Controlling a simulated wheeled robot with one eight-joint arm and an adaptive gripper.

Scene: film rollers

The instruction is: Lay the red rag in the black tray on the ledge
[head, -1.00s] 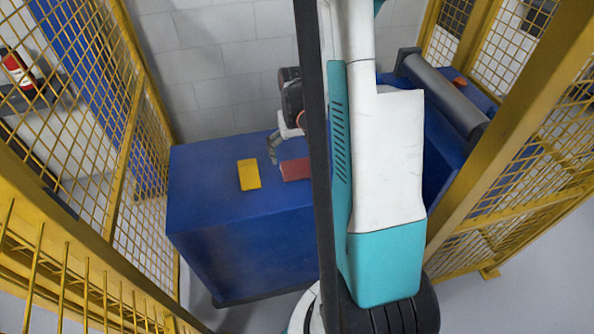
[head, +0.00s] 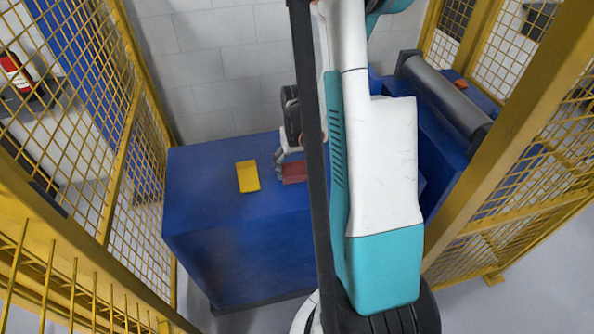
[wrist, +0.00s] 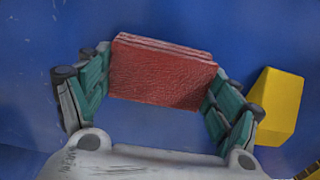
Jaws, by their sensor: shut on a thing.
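The red rag (head: 295,173) shows in the head view as a flat folded block on the blue cabinet top, partly hidden by my arm. In the wrist view the rag (wrist: 163,72) is a folded stack with red, textured faces, between my two teal-padded fingers. My gripper (wrist: 160,82) is shut on it, with a finger against each side. In the head view my gripper (head: 283,163) is at the rag, low over the cabinet; I cannot tell whether the rag is lifted.
A yellow block (head: 248,177) lies on the blue cabinet (head: 200,205), left of the rag and close to my right finger in the wrist view. A grey roller (head: 445,100) and a small orange thing (head: 461,84) are at the right. Yellow mesh fencing (head: 105,150) closes both sides.

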